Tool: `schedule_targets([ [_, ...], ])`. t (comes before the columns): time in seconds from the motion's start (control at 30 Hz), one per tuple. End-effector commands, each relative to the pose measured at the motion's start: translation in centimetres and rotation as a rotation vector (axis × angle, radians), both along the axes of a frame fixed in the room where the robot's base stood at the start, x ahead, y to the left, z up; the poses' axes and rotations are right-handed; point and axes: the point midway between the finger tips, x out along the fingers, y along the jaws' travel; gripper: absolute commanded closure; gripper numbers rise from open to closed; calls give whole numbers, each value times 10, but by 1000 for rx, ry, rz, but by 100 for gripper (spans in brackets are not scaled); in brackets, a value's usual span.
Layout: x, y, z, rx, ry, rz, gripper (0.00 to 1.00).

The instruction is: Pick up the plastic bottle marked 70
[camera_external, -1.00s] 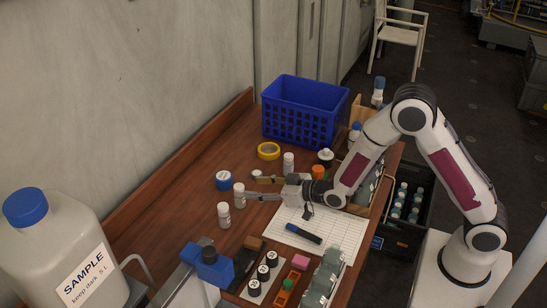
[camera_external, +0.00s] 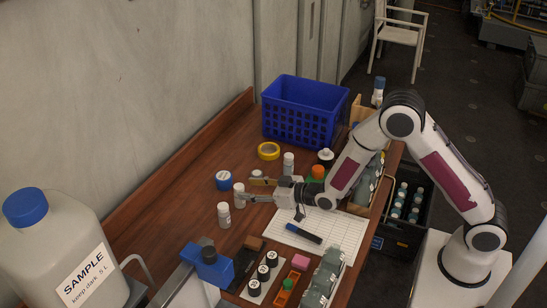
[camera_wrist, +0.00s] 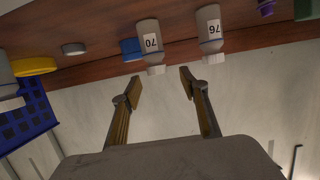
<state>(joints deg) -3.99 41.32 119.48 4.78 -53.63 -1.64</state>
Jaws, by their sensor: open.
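The plastic bottle marked 70 (camera_wrist: 150,42) is white and shows inverted in the wrist view, just ahead of my fingertips and nearer the left finger. In the external view it appears to be the bottle (camera_external: 239,196) standing upright at the end of my fingers. My gripper (camera_wrist: 161,87) is open and empty, with clear space between its fingers. It also shows in the external view (camera_external: 250,189), low over the table and pointing toward the wall. Whether a finger touches the bottle cannot be told.
A similar bottle marked 76 (camera_wrist: 209,30) stands close beside it, also seen in the external view (camera_external: 223,216). A blue-topped round item (camera_external: 223,180) is just behind. Yellow tape (camera_external: 269,151), another bottle (camera_external: 289,162) and a blue crate (camera_external: 301,115) stand farther back.

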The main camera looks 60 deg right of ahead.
Motion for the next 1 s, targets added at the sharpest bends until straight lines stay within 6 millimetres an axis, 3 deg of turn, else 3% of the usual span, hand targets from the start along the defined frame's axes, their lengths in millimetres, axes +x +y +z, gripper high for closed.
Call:
schedule_targets([
  [0.57,7,-1,-2,0,-1,0,56],
  [1.0,43,-5,-15,0,0,1,56],
])
